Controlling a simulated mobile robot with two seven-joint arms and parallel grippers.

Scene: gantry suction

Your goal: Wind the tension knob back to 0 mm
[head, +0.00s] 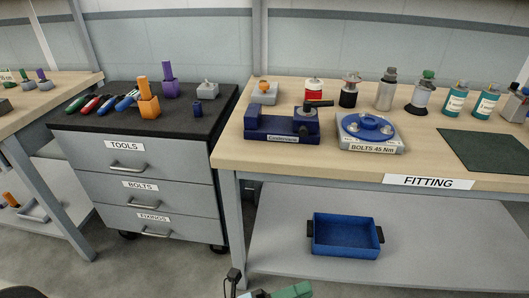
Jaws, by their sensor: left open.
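No part in view can be read as a tension knob with a mm scale. A dark blue vise-like device (282,127) with a front label and a black handle stands on the fitting bench. Next to it is a grey block labelled BOLTS 45 Nm (371,143) with a round blue plate (368,127) on top. My left gripper (238,281) shows only in part at the bottom edge, open, below the bench front and far from these devices. A green part (292,291) beside it is cut off by the frame. My right gripper is out of view.
The fitting bench (330,166) carries several small fixtures along its back and a dark green mat (487,150) at right. A blue tray (346,237) sits on its lower shelf. A grey drawer cabinet (143,176) holds pliers and an orange-handled tool (148,103).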

